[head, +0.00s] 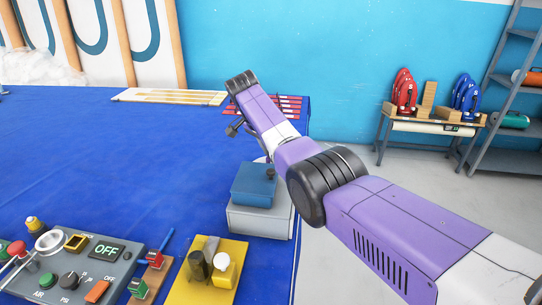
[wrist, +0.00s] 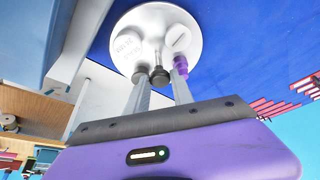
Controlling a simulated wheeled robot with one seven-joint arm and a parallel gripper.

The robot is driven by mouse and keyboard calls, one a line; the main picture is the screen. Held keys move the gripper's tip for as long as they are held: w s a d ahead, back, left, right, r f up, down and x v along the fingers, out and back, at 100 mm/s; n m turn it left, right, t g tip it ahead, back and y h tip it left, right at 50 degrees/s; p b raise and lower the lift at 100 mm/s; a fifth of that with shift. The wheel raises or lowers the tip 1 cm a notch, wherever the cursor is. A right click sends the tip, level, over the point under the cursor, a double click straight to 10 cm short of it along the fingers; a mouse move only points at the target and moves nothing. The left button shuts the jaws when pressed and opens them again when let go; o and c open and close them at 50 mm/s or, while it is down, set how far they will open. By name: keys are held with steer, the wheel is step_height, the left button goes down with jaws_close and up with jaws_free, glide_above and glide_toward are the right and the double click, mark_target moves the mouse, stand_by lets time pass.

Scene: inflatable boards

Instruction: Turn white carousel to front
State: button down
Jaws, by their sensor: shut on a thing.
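The white carousel (wrist: 155,25) is a round white disc in the wrist view, just beyond my fingers. It carries a white round piece with raised lettering (wrist: 127,46), a white slotted piece (wrist: 178,38) and a small purple piece (wrist: 181,66) near its edge. My gripper (wrist: 158,88) is shut on a dark knob (wrist: 158,74) at the carousel, between its two grey fingers. In the head view my arm covers the gripper and most of the carousel; only a pale sliver shows behind the arm.
A grey box with a blue top (head: 255,186) stands beside my arm near the table's right edge. A control panel (head: 75,265) and a yellow plate with cylinders (head: 212,270) lie in front. The blue table (head: 110,165) is mostly clear at centre left.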

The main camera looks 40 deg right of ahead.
steer(key=shift+m+g+b, duration=0.3)
steer(key=shift+m+b, duration=0.6)
steer(key=shift+b, duration=0.3)
steer(key=c, duration=1.1)
jaws_free()
steer(key=shift+b+v, duration=0.3)
steer(key=shift+v, duration=3.65)
steer(key=shift+w, duration=0.1)
